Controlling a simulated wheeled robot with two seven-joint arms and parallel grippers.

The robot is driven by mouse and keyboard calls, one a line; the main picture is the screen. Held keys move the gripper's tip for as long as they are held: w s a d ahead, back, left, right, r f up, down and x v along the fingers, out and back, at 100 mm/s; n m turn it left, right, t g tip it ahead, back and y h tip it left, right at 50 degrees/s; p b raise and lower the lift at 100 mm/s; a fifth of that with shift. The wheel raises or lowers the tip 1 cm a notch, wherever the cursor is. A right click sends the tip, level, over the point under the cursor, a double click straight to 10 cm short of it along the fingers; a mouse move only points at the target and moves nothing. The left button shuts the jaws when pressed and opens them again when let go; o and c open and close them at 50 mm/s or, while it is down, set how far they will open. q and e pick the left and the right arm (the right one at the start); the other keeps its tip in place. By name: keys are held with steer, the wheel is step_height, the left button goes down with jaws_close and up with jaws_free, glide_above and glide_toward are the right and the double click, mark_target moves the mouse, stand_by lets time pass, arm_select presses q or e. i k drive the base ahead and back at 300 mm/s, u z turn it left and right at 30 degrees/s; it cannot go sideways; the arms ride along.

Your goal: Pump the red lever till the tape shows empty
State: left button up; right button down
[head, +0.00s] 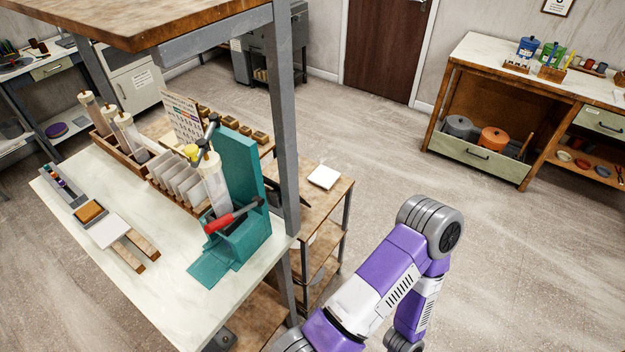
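A red lever (218,224) sticks out low on the front of a teal stand (256,190) on the white-topped bench. It looks slightly tilted, its red end toward the left. A clear upright cylinder (215,185) is held in the stand, with a yellow part (191,152) and dark fittings near its top. I cannot make out a tape or any reading on it. My purple and white arm comes in from the bottom right, and its gripper is outside the picture. My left gripper is not in view either.
A grey post (285,120) and wooden overhead shelf (150,22) stand close to the teal stand. White plates in a rack (175,180) and a wooden tray of cylinders (118,140) stand left of it. A wooden cart (325,205) is behind. The floor at right is clear.

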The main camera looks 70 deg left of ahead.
mark_target(214, 225)
steer(key=i, duration=0.5)
steer(key=u, duration=3.95)
